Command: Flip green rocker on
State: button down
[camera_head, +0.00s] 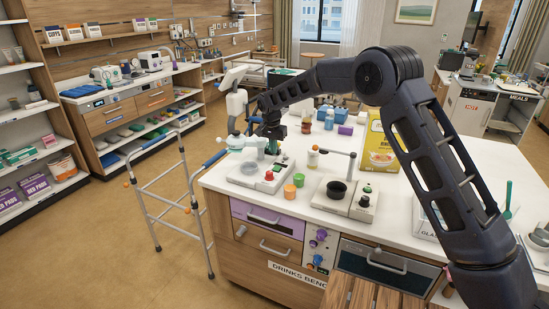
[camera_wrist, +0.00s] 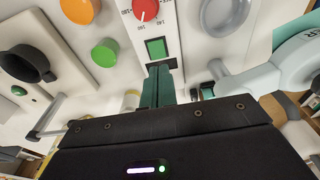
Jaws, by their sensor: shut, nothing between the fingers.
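The green rocker (camera_wrist: 157,47) is a small rectangle in a dark frame on a white panel, just below a red dial (camera_wrist: 145,10) in the wrist view. The panel belongs to a white appliance (camera_head: 243,178) at the left of the bench in the head view, where the rocker is too small to make out. My gripper (camera_wrist: 160,68) is shut and empty. Its fingertips show just below the rocker in the wrist view; I cannot tell whether they touch it. In the head view my gripper (camera_head: 270,146) is above the back of the appliance, its tips unclear.
An orange cap (camera_head: 298,180) and a green cap (camera_head: 290,192) stand right of the appliance. A second appliance with a black cup (camera_head: 336,188) is further right. A pale teal object (camera_wrist: 285,65) is close at the wrist view's right. A yellow box (camera_head: 380,145) stands behind.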

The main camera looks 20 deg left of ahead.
notch_tip(320, 180, up, 6)
send_over(277, 168)
jog(key=s, duration=0.3)
jog(key=shift+w+a+f, duration=0.15)
jog(key=shift+a+f, duration=0.05)
jog(key=shift+a, duration=0.2)
jog(key=shift+w+d+r+t, duration=0.1)
jog(key=shift+w+d+t, duration=0.3)
jog(key=shift+w+d, duration=0.3)
jog(key=w+f, duration=0.1)
jog(key=f, duration=0.8)
jog(key=w+f, duration=0.1)
jog(key=f, duration=0.3)
jog(key=shift+w+f, duration=0.3)
jog(key=shift+f, duration=0.05)
